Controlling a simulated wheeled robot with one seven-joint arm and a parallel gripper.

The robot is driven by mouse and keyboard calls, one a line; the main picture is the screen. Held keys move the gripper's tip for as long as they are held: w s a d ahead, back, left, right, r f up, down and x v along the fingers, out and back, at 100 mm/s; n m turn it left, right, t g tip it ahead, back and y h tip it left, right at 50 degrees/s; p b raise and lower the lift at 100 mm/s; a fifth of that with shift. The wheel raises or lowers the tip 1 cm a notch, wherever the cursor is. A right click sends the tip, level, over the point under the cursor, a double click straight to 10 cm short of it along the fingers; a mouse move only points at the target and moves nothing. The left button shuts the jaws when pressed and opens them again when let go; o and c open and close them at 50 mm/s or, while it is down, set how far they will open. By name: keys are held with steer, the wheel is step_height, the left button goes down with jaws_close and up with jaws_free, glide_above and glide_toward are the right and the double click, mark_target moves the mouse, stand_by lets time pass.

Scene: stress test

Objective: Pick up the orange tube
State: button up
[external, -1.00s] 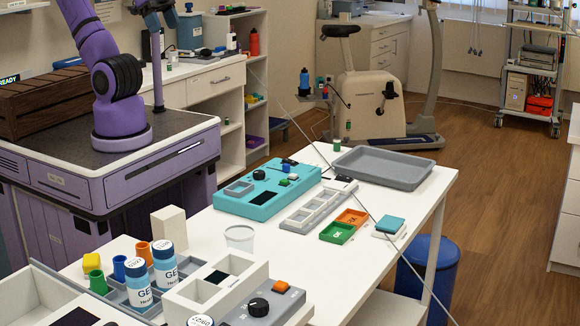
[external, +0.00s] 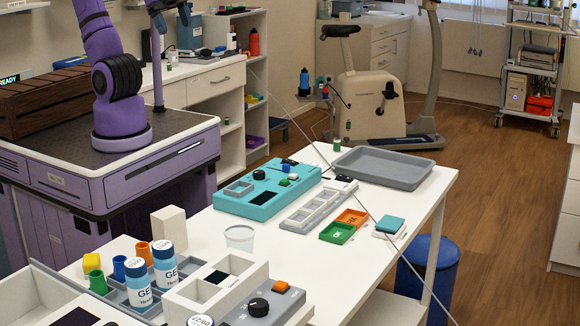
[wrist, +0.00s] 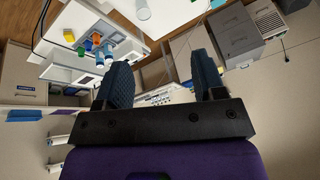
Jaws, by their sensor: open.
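The orange tube (external: 144,252) stands upright at the near left of the white table, among a green tube (external: 97,281), a blue tube (external: 120,267) and white-capped blue bottles (external: 165,264). Its lower part is hidden behind the bottles and the blue tube. In the wrist view a small orange spot at the upper left looks like the same tube (wrist: 96,38). My gripper (wrist: 163,72) is open, with two dark blue fingers apart and nothing between them. It is well away from the tube.
A teal box (external: 245,205), a grey compartment strip (external: 310,210) and a grey tray (external: 400,172) lie farther along.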

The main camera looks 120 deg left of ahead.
steer(key=w+d+f+m+g, duration=0.1)
steer(key=w+d+f+m, duration=0.2)
steer(key=w+d+m, duration=0.7)
steer(key=m+g, duration=0.2)
steer(key=m, duration=1.7)
glide_above(148, 267)
steer(key=s+a, duration=0.1)
steer(key=s, duration=0.1)
step_height(148, 267, down, 31)
steer(key=shift+a+r, duration=0.1)
steer(key=shift+w+d+f, duration=0.15)
steer(key=shift+f, duration=1.15)
steer(key=shift+w+d+f, duration=0.1)
steer(key=shift+f, duration=1.15)
steer(key=c, duration=1)
steer(key=shift+r, duration=0.2)
